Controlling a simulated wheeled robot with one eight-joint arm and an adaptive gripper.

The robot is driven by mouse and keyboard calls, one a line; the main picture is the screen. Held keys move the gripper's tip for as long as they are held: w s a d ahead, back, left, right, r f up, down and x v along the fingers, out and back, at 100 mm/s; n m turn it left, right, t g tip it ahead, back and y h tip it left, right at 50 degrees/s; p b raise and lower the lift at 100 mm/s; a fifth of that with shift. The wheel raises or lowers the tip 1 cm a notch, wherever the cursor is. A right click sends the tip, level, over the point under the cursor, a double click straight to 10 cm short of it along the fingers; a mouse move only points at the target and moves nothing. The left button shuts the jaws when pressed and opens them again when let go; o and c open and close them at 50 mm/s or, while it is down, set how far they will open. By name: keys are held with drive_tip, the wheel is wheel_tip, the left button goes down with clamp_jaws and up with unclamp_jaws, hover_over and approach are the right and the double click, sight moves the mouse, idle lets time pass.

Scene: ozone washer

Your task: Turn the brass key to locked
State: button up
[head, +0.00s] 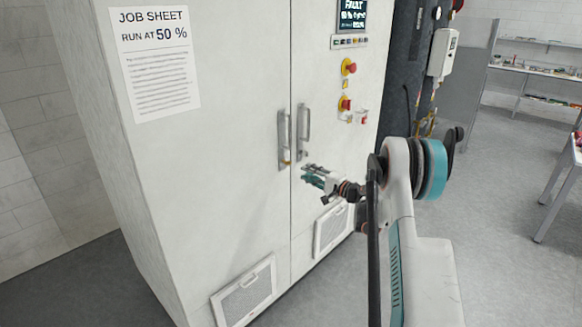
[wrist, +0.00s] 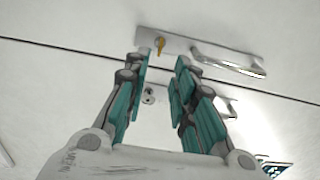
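The brass key (wrist: 160,46) sticks out of the lock plate of one cabinet door handle in the wrist view. In the head view a small brass spot, the key (head: 287,160), shows at the lower end of the left handle plate (head: 284,135). My gripper (wrist: 164,65) is open and empty, its teal-padded fingers apart. In the wrist view the key appears in the gap just past the fingertips, with no visible contact. In the head view my gripper (head: 306,173) is low and right of the key, close to the doors. The key's exact angle is hard to read.
The right door's handle plate (head: 303,130) stands beside the left one, with a keyless lock (wrist: 149,96) between my fingers in the wrist view. Red buttons (head: 348,67) and a display reading FAULT (head: 352,14) are above right. Open floor lies at right.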

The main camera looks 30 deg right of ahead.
sight(288, 163)
drive_tip(key=b+x, duration=0.1)
drive_tip(key=x, duration=0.9)
drive_tip(key=shift+b, duration=0.35)
clamp_jaws()
